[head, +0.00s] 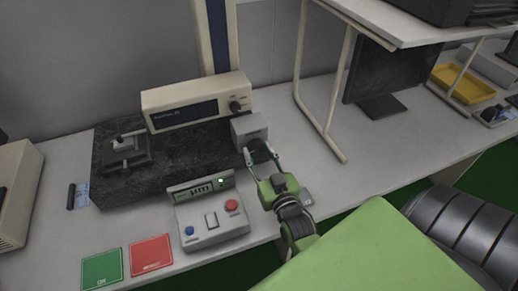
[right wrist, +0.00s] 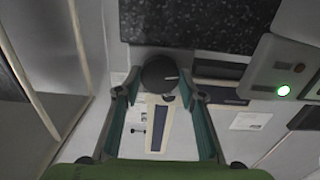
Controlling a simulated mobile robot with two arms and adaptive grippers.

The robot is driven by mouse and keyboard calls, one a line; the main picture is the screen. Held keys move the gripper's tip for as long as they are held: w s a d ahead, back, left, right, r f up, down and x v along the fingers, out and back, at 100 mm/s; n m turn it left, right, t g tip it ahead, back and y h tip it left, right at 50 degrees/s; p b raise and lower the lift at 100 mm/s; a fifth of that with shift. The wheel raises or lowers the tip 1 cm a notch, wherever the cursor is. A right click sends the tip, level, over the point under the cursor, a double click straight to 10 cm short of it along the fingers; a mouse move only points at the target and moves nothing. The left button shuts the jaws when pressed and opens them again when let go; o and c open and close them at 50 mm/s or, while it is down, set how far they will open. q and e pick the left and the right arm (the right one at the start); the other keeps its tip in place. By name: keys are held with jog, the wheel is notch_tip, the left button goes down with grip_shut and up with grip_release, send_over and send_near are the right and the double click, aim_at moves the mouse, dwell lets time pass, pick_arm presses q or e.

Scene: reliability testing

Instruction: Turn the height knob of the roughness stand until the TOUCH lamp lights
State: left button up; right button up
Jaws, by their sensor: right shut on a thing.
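The roughness stand has a black granite base (head: 172,166) and a grey block (head: 248,128) at its right end. My right gripper (head: 262,154) is at the front of this block. In the right wrist view the dark round height knob (right wrist: 160,74), with a pale mark near its right side, sits between the fingers of my right gripper (right wrist: 158,91), which is shut on it. In the head view the gripper hides most of the knob. The control box (head: 212,228) in front has a small lamp (head: 221,181) glowing green; its label is too small to read. My left gripper is out of view.
A cream instrument (head: 198,103) with a dark display stands behind the granite. A green card (head: 102,269) and a red card (head: 151,254) lie at the front left. A white-framed shelf (head: 327,95) and a monitor (head: 392,75) stand to the right; bench between is clear.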

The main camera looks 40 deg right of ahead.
jog(key=shift+n, duration=0.4)
jog(key=o, duration=1.1)
jog(key=shift+v, duration=3.75)
